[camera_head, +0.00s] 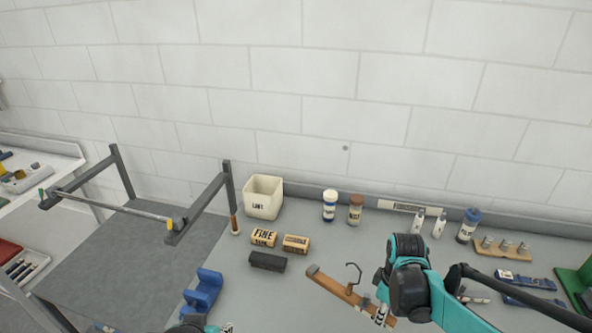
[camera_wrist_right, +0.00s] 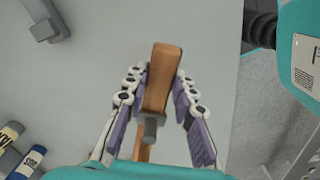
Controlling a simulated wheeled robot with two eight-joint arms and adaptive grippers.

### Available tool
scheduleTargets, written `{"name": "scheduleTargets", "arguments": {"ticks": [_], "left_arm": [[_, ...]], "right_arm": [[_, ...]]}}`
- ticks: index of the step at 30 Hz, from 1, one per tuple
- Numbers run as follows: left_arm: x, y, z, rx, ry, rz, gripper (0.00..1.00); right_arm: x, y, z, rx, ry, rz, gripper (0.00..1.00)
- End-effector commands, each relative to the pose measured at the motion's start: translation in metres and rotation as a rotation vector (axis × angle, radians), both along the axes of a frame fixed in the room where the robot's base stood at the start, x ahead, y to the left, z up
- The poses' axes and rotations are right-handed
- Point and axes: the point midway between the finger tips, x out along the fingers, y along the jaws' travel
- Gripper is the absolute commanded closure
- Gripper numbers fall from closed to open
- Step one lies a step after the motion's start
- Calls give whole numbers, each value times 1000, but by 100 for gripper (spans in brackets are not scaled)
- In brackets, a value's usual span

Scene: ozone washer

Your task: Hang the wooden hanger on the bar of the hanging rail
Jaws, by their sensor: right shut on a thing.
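The wooden hanger (camera_head: 335,288) is a brown bar with a dark metal hook that points up. My right gripper (camera_head: 382,312) is shut on the hanger near its right end and holds it over the grey bench. In the right wrist view the hanger's wood (camera_wrist_right: 160,80) sits between the two purple-padded fingers of the gripper (camera_wrist_right: 160,100). The hanging rail stands at the left, and its metal bar (camera_head: 125,209) runs between two dark grey arms. The hanger is well to the right of the bar and apart from it. My left gripper (camera_head: 205,328) shows only partly at the bottom edge.
A white bin (camera_head: 263,197), two labelled blocks (camera_head: 264,237), a dark block (camera_head: 267,261) and a blue holder (camera_head: 203,291) lie between the hanger and the rail. Bottles (camera_head: 330,206) stand along the wall. A wooden rack (camera_head: 500,249) is at the right.

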Motion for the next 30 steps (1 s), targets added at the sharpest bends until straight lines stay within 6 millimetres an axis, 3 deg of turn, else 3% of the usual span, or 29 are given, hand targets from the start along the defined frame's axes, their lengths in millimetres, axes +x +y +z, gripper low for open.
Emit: {"name": "scheduleTargets", "arguments": {"ticks": [1, 6, 13, 18, 26, 30], "left_arm": [[0, 0, -11, 0, 0, 0, 61], [0, 0, -29, 0, 0, 0, 61], [0, 0, -43, 0, 0, 0, 61], [0, 0, -45, 0, 0, 0, 61], [0, 0, -45, 0, 0, 0, 62], [0, 0, -45, 0, 0, 0, 62]], "right_arm": [[12, 5, -12, 0, 0, -93, 100], [44, 23, -33, 0, 0, -452, 100], [72, 40, -51, -1, 0, -785, 100], [79, 45, -55, -1, 0, -882, 100], [80, 46, -55, -1, 0, -894, 100], [68, 46, -54, -1, 0, -893, 100]]}}
